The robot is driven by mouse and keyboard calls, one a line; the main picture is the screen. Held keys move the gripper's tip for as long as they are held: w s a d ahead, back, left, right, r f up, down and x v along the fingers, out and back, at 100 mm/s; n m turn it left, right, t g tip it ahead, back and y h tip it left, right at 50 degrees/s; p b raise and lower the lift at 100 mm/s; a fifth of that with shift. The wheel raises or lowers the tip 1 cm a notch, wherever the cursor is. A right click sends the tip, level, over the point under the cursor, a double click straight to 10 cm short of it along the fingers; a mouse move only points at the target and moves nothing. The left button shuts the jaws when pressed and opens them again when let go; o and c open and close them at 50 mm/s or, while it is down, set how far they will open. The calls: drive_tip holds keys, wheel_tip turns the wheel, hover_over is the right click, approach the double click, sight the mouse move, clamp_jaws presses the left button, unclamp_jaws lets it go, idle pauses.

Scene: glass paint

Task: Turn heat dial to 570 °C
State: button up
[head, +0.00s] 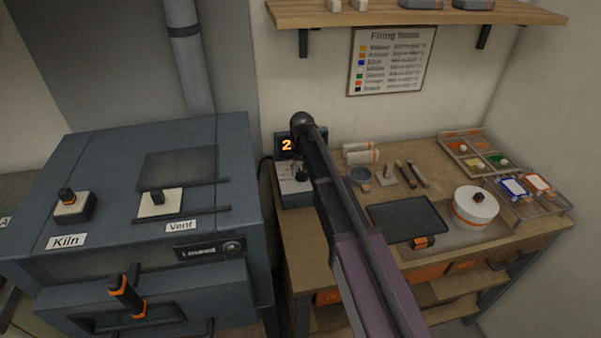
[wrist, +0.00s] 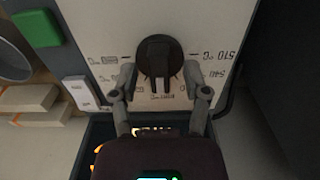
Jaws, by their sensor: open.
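The heat dial (wrist: 159,57) is a round black knob with a raised grip bar on a pale panel (wrist: 105,25) in the wrist view. In the head view, the dial's control box (head: 294,187) stands at the bench's back left, partly behind my arm. Its lit display (head: 287,145) shows an orange 2, the rest hidden.
A green square button (wrist: 37,28) and a white switch (wrist: 76,88) sit left of the dial. The blue-grey kiln (head: 110,150) stands left of the workbench (head: 300,232). A dark tray (head: 408,218) and white pot (head: 476,210) are on the bench.

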clamp_jaws()
drive_tip(key=shift+a, duration=0.15)
drive_tip(key=shift+n, duration=3)
unclamp_jaws()
